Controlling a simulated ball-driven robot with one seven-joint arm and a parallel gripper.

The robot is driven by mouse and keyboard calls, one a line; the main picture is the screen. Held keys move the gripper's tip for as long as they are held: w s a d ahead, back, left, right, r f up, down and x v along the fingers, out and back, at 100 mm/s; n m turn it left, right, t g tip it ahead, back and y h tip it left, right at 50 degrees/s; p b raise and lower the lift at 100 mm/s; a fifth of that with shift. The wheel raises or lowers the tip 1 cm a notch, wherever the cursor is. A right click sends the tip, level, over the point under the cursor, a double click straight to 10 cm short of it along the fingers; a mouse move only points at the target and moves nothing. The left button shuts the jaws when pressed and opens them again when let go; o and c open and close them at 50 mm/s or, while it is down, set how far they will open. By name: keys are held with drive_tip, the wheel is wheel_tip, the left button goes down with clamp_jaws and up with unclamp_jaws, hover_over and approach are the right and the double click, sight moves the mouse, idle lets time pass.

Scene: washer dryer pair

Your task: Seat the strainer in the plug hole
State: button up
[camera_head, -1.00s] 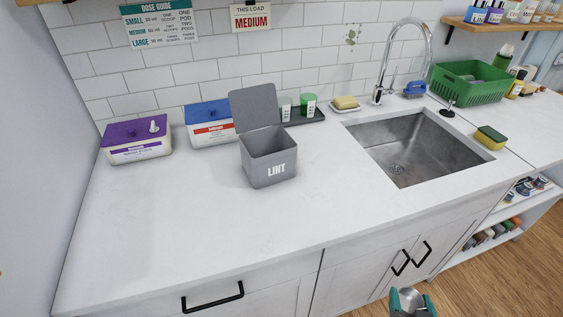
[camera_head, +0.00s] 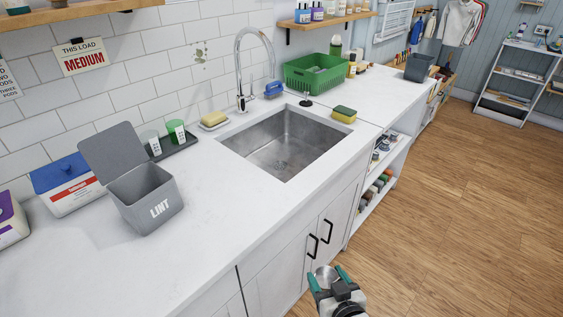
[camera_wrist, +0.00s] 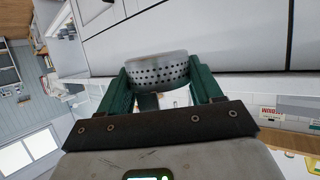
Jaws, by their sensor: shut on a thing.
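My gripper (camera_head: 327,279) is low in front of the cabinet doors, below the counter edge, at the bottom of the head view. It is shut on the strainer (camera_wrist: 157,71), a round metal basket with rows of small holes, held between the two green fingers in the wrist view. The strainer also shows as a grey disc in the head view (camera_head: 326,274). The steel sink (camera_head: 285,142) is set into the white counter, above and to the left of my gripper. The plug hole (camera_head: 281,165) is a small faint spot in the sink floor; its details are too small to tell.
A chrome tap (camera_head: 240,75) stands behind the sink. A yellow-green sponge (camera_head: 344,114), a black stopper-like item (camera_head: 306,101) and a green basket (camera_head: 316,75) are near its right end. A grey lint bin (camera_head: 146,197) stands open on the left. The wooden floor (camera_head: 440,220) is clear.

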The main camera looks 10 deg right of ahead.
idle(0.4)
drive_tip(key=s+f, duration=0.4)
drive_tip(key=f, duration=0.1)
drive_tip(key=shift+s+f, duration=0.2)
drive_tip(key=shift+f, duration=0.05)
